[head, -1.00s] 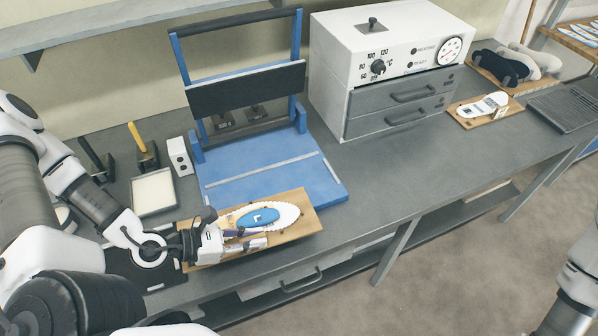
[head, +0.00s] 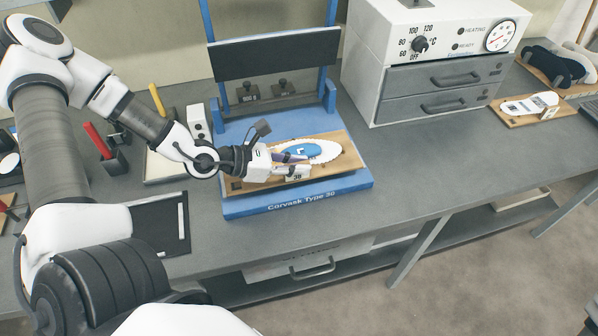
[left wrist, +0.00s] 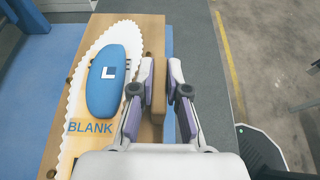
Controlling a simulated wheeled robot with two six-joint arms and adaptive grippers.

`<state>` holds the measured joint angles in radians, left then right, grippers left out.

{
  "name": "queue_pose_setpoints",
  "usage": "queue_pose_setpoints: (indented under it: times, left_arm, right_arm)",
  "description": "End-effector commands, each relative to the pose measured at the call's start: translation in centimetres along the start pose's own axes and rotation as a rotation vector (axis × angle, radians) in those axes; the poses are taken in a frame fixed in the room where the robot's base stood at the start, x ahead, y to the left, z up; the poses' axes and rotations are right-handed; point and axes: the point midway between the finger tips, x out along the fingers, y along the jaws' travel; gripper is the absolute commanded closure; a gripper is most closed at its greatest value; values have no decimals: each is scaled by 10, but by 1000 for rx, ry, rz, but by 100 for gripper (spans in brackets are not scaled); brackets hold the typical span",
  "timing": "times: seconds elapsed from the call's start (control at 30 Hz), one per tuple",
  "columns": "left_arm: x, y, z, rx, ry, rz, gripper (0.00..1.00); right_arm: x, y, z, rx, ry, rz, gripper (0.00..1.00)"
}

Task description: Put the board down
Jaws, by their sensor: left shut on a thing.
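The wooden board (head: 350,162) carries a white, jagged-edged insole blank (head: 331,150) with a blue pad (head: 311,149) marked "L" on top. My left gripper (head: 299,164) is shut on a small brown block (left wrist: 158,103) at the board's side, between its two fingers in the left wrist view. The board is over the blue base (head: 300,207) of the press, near its front edge. I cannot tell whether it touches the base. The word "BLANK" shows on the board in the left wrist view. My right gripper is not in view.
The press's dark plate (head: 272,60) is raised behind the board. A white oven with drawers (head: 440,78) stands to the right. Another board with a white sole (head: 530,104) lies farther right. The bench between is clear.

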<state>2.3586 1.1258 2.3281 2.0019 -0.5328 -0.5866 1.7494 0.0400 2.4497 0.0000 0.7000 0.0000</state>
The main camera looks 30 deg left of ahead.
Motion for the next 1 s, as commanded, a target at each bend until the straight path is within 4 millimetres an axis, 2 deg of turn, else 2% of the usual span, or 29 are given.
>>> queue_pose_setpoints:
  times: [0.1,0.37,0.73,0.77,0.8,0.83,1.0]
  left_arm:
    - [7,7,1,5,-1,-2,100]
    - [18,6,-29,0,2,-3,100]
    - [20,6,-33,0,-1,-2,100]
    - [20,6,-33,0,-1,-2,79]
    - [20,6,-32,0,-1,-2,65]
    - [20,6,-32,0,-1,-2,61]
    - [20,6,-32,0,-1,-2,61]
  right_arm:
    - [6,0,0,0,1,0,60]
    - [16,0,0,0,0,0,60]
    - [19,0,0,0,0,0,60]
    - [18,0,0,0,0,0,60]
    - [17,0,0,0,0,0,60]
    - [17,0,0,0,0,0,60]
    - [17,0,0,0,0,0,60]
